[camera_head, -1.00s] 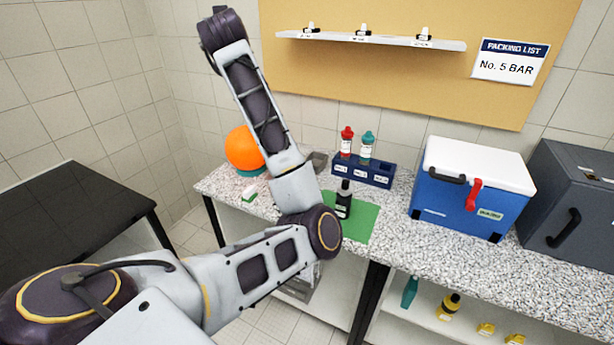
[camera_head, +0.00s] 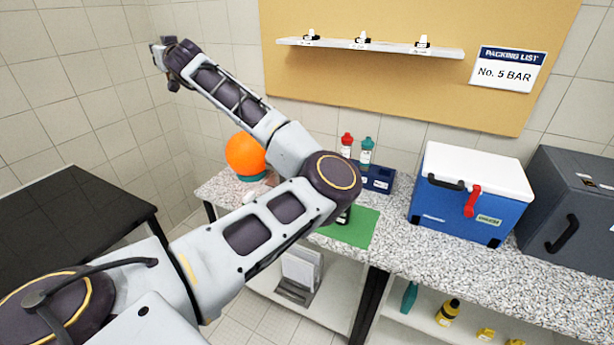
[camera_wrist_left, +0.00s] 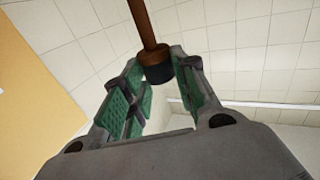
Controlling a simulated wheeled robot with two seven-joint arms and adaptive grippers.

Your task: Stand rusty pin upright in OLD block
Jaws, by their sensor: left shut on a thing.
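My left gripper (camera_head: 163,55) is raised high at the upper left, near the tiled wall and away from the counter. In the left wrist view its green-padded fingers (camera_wrist_left: 160,88) are shut on the rusty pin (camera_wrist_left: 143,22), a brown rod with a wider collar and a dark end between the fingertips. The pin runs up out of that view. In the head view the pin is too small to make out. I cannot identify the OLD block; my left arm covers part of the counter. My right gripper is not in view.
The speckled counter (camera_head: 400,245) holds an orange ball (camera_head: 245,154), a navy rack (camera_head: 378,178) with red and teal bottles, a green mat (camera_head: 352,230), a blue cooler (camera_head: 470,205) and a grey box (camera_head: 580,200). A black table (camera_head: 70,215) stands left. A shelf (camera_head: 370,47) hangs above.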

